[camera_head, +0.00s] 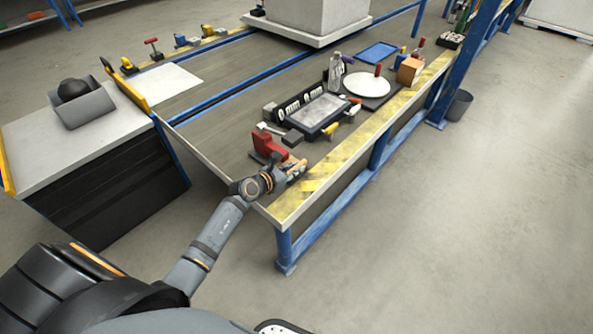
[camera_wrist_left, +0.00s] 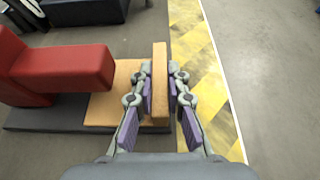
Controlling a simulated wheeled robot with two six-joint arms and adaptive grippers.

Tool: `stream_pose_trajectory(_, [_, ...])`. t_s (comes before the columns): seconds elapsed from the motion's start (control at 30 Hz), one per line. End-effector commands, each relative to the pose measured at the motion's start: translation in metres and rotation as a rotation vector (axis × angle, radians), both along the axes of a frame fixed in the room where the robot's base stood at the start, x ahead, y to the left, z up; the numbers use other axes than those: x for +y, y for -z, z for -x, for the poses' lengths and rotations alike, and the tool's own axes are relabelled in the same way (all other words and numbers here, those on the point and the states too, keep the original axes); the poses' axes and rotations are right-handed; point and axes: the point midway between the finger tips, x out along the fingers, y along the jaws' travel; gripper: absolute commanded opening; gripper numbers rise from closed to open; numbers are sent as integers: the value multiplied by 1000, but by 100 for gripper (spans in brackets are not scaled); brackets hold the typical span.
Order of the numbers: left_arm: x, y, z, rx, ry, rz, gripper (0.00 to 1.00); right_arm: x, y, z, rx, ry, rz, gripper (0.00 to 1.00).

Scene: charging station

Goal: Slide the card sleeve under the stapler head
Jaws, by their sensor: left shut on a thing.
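The red stapler (camera_head: 266,146) stands near the front corner of the bench, and its red head (camera_wrist_left: 70,68) reaches right in the left wrist view over a dark base plate (camera_wrist_left: 45,117). The tan card sleeve (camera_wrist_left: 103,107) is a flat piece with an upright ridge. My left gripper (camera_wrist_left: 159,93) is shut on that ridge, with a purple-padded finger on each side. In the left wrist view the tip of the stapler head overlaps the left part of the sleeve; the gap between them cannot be judged. In the head view the sleeve (camera_head: 297,168) is partly hidden by my left gripper (camera_head: 285,172).
A yellow-striped edge strip (camera_wrist_left: 205,70) runs along the bench's right side. Behind the stapler sit a framed tray (camera_head: 318,113), a white disc (camera_head: 367,84) and a tan box (camera_head: 409,70). The bench surface left of the stapler (camera_head: 215,125) is clear.

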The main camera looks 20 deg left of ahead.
Motion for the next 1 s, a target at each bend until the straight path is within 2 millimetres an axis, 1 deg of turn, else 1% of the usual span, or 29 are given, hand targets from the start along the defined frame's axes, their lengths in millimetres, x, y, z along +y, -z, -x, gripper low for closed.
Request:
stream_pose_trajectory(0.37, [8, 2, -3, 0, -1, -1, 0, 0, 5, 0, 0, 0, 0, 40])
stream_pose_trajectory(0.4, [8, 1, -3, 0, 0, 0, 19, 0, 4, 0, 0, 0, 0, 40])
stream_pose_trajectory(0.57, [8, 1, -3, 0, 0, 0, 40, 0, 4, 0, 0, 0, 0, 40])
stream_pose_trajectory(0.87, [9, 1, 0, 0, 0, -2, 40, 0, 4, 0, 0, 0, 0, 40])
stream_pose_trajectory(0.97, [14, -3, 11, 0, -1, -5, 40, 0, 4, 0, 0, 0, 0, 40])
stream_pose_trajectory(1.0, [16, -7, 18, 0, 0, -7, 40, 0, 4, 0, 0, 0, 0, 40])
